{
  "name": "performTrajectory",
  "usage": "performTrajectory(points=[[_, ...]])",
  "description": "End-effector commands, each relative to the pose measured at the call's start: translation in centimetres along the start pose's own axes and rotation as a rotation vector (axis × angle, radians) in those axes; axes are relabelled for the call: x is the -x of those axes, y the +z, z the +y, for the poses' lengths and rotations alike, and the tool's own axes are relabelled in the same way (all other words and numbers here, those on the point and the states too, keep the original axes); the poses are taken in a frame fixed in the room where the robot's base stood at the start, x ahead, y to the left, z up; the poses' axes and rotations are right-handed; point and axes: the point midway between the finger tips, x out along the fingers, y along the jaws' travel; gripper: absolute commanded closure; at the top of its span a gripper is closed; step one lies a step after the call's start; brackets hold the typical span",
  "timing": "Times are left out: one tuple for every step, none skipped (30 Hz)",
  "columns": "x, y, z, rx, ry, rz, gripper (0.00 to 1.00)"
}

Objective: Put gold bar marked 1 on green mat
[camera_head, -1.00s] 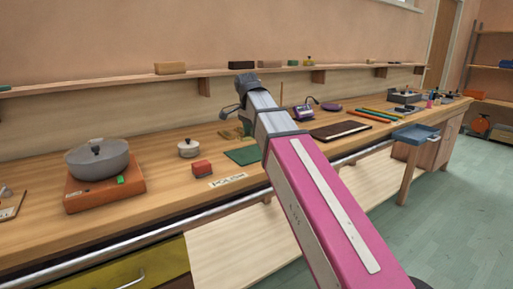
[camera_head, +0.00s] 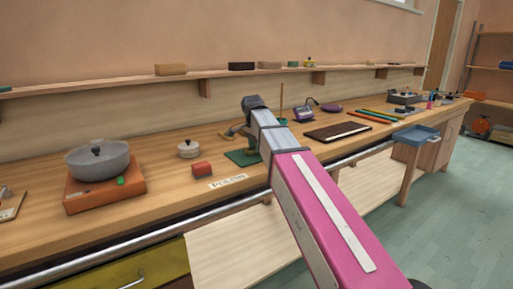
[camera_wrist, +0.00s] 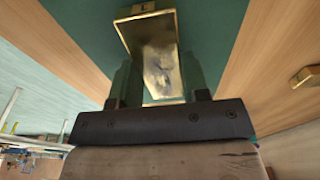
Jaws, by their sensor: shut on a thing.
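In the wrist view, a shiny gold bar (camera_wrist: 152,50) is between the two fingers of my gripper (camera_wrist: 160,82), which is shut on it. No number can be read on the visible face. The green mat (camera_wrist: 217,25) fills the background behind the bar. In the head view, the green mat (camera_head: 235,160) lies on the workbench, with my gripper (camera_head: 248,150) low over it. My arm hides part of the mat, and the held bar cannot be made out there. I cannot tell whether the bar touches the mat.
Another gold piece (camera_wrist: 307,76) lies on the wood beside the mat. A red block (camera_head: 202,170), a small lidded pot (camera_head: 188,149) and a paper label (camera_head: 228,181) are left of the mat. A dark board (camera_head: 338,131) lies to the right.

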Motion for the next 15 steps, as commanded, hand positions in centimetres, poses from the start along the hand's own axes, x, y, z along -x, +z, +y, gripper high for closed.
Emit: performTrajectory(points=[[-0.32,0.05,0.02,0.000,-0.001,0.000,1.00],[-0.39,0.05,-0.01,0.000,-0.001,0.001,1.00],[-0.42,0.05,-0.02,0.000,-0.002,0.001,1.00],[-0.40,0.04,-0.04,0.000,-0.002,0.001,1.00],[-0.38,0.04,-0.04,0.000,-0.002,0.001,1.00],[-0.37,0.04,-0.04,0.000,-0.002,0.001,1.00],[-0.37,0.04,-0.04,0.000,-0.002,0.001,1.00],[-0.37,0.04,-0.04,0.000,-0.002,0.001,1.00],[-0.40,0.04,-0.04,0.000,-0.002,0.001,1.00],[-0.44,0.05,-0.03,0.000,-0.001,0.001,1.00],[-0.51,0.06,-0.03,0.000,-0.001,0.001,1.00],[-0.62,0.08,-0.02,0.000,-0.001,0.001,1.00],[-0.69,0.08,-0.02,0.000,-0.001,0.001,1.00],[-0.69,0.09,-0.02,0.000,-0.001,0.000,0.48],[-0.67,0.09,-0.02,0.000,-0.001,0.000,0.35]])
